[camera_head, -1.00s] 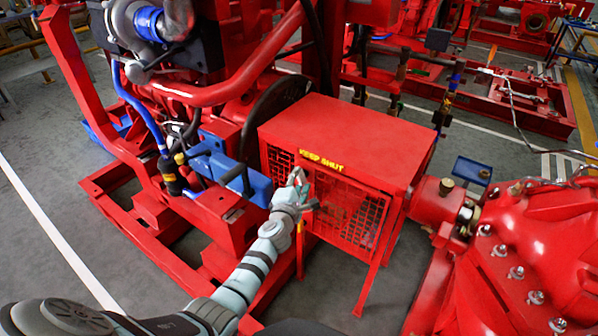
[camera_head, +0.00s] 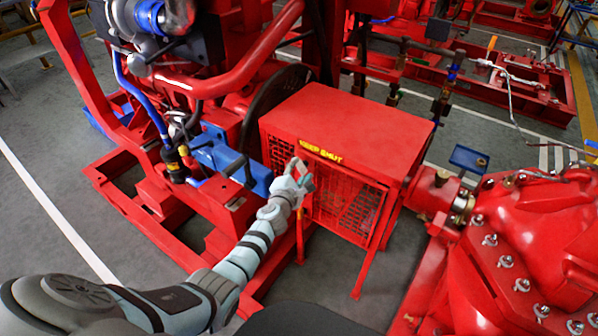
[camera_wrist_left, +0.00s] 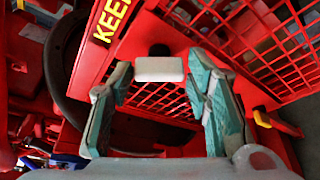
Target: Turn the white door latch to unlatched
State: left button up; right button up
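The white door latch (camera_wrist_left: 160,68) is a small pale bar on the red guard in the left wrist view. It lies level across that picture, just below a dark round hole. My left gripper (camera_wrist_left: 160,75) is open, with one teal finger on each side of the latch and visible gaps to it. In the head view my left gripper (camera_head: 299,174) is at the front of the red guard box (camera_head: 350,115), below its yellow "KEEP SHUT" label. The gripper hides the latch there. My right gripper is not in view.
The mesh door (camera_head: 345,205) is below the label. A yellow-tipped part (camera_wrist_left: 262,117) is right of the fingers in the wrist view. A blue block (camera_head: 215,152) and red engine frame are left of the guard; a red pump housing (camera_head: 530,240) is to the right.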

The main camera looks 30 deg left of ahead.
pick_arm(q)
jog(key=shift+o, duration=1)
jog(key=shift+s, duration=0.1)
jog(key=shift+s+r, duration=0.1)
jog(key=shift+s, duration=0.15)
jog(key=v, duration=1.1)
jog(key=shift+s, duration=0.15)
jog(key=shift+c, duration=0.4)
